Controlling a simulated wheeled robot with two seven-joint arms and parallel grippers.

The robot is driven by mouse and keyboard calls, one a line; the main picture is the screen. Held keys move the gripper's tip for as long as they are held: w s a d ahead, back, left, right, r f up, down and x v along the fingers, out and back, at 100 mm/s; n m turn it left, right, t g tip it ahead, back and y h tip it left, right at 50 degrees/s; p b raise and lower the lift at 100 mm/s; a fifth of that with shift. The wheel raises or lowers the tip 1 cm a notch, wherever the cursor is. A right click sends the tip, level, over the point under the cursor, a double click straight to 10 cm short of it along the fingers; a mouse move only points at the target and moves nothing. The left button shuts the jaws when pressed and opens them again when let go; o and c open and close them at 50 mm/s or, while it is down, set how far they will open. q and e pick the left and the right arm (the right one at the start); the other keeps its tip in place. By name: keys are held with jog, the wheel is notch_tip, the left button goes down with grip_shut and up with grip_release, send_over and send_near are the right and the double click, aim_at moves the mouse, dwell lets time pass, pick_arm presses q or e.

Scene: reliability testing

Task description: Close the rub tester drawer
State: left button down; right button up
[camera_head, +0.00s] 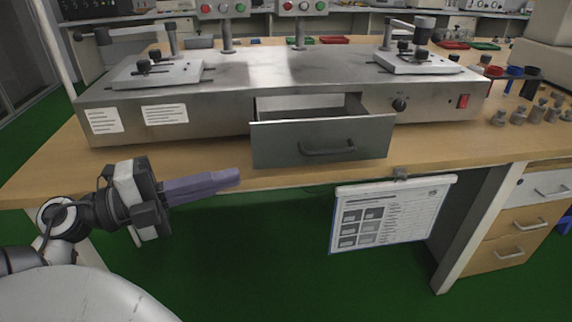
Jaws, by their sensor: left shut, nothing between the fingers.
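The rub tester (215,122) is a wide metal box on a wooden bench. Its drawer (275,145) stands pulled out at the front middle, with an opening visible behind the front panel. A dark handle (327,147) sits on the drawer front. My left gripper (236,176) is shut and empty. In the picture it is left of and a little below the drawer, near the bench's front edge, apart from the drawer. My right gripper is not in view.
The wooden bench (60,165) has a narrow free strip before the tester. A clipboard sheet (390,213) hangs from the front edge. Metal weights (517,117) stand at the right. A drawer cabinet (515,222) is under the bench at right. Green floor is open below.

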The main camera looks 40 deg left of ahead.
aim_at(273, 155)
pick_arm(q)
jog(key=x, duration=0.3)
jog(key=a+b+x, duration=0.1)
jog(key=x, duration=0.3)
jog(key=w+a+x, duration=0.1)
jog(key=x, duration=0.2)
jog(key=shift+w+f+b, duration=0.2)
jog(key=shift+f+b, duration=0.1)
jog(key=shift+b, duration=0.05)
jog(key=shift+w+a, duration=0.45)
jog(key=shift+a, duration=0.1)
jog(key=shift+r, duration=0.1)
